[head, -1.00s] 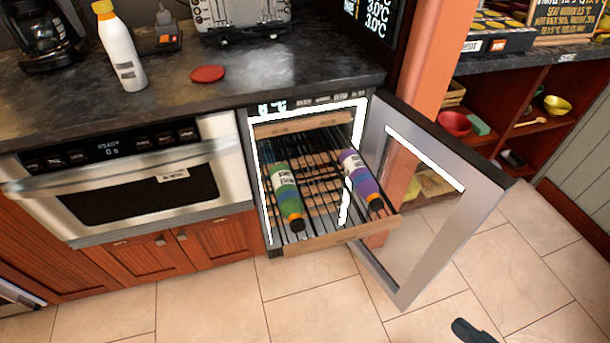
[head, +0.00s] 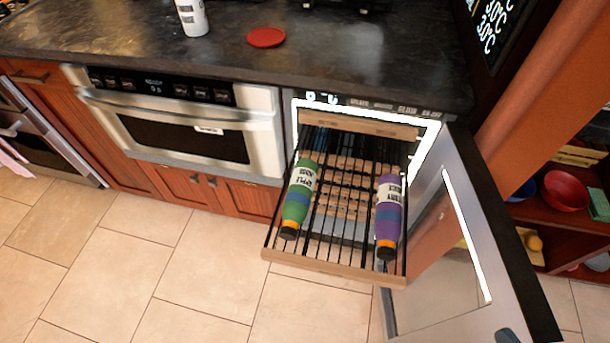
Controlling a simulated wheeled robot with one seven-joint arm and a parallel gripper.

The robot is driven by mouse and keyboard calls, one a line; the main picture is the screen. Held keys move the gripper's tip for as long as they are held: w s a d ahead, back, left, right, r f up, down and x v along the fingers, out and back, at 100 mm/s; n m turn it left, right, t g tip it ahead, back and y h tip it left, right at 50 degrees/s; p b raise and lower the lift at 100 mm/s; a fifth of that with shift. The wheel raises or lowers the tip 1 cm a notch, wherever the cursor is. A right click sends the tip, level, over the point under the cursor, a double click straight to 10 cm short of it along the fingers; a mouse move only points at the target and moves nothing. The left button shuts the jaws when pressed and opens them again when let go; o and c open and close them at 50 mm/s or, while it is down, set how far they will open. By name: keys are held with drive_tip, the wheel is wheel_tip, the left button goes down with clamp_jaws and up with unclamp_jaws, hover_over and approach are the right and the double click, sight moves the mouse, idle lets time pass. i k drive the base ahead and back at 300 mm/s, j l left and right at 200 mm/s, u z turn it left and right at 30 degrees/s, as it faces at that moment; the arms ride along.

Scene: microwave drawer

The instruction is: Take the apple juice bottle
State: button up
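A purple bottle (head: 388,215) with an orange neck lies on the right side of the same rack. Both caps point toward me. A small dark piece at the bottom right edge may be the tip of my gripper (head: 506,336). It is well right of and below both bottles, apart from them, and its opening cannot be seen.
The cooler's glass door (head: 455,255) stands open to the right of the rack. A microwave drawer (head: 185,125) is at the left under the dark counter (head: 230,65). A red disc (head: 266,37) and a white bottle (head: 192,15) stand on it. The tiled floor ahead is clear.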

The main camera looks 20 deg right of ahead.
sight(295, 207)
drive_tip(key=i+j+u, duration=0.1)
drive_tip(key=j, duration=0.95)
drive_tip(key=i+j, duration=0.2)
drive_tip(key=i, duration=0.15)
drive_tip(key=i+j+u, duration=0.15)
drive_tip(key=i+j, duration=0.05)
drive_tip(key=i, duration=0.1)
